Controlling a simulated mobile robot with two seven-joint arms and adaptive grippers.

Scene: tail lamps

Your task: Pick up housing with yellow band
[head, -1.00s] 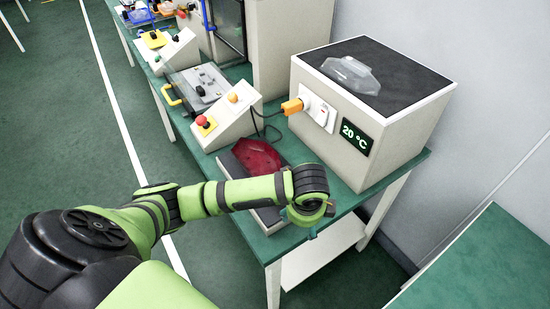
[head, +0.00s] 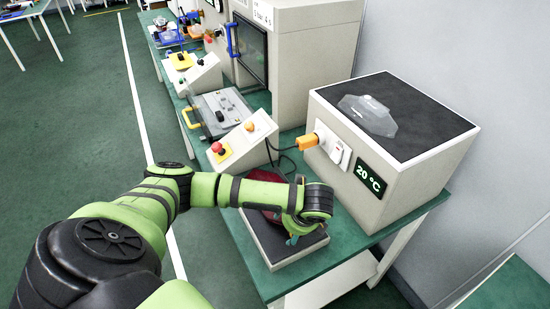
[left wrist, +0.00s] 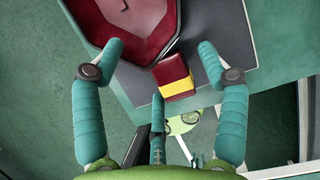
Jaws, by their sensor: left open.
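A dark red, angular lamp housing (head: 263,177) lies on a dark pad (head: 273,252) on the green bench. My left arm covers most of it in the head view. In the left wrist view its raised red rim (left wrist: 165,22) shows at the top. A red block with a yellow band (left wrist: 174,78) adjoins its near corner; I cannot tell whether they are one piece. My left gripper (left wrist: 162,60) is open and empty, its fingers spread on both sides of the banded block. It also shows over the pad in the head view (head: 293,236). My right gripper is not in view.
A white box with a 20 °C display (head: 370,180) stands right of the pad, a clear part (head: 368,115) on its top. A sloped control box with a red button (head: 243,140) stands behind the pad. The bench's front edge is close.

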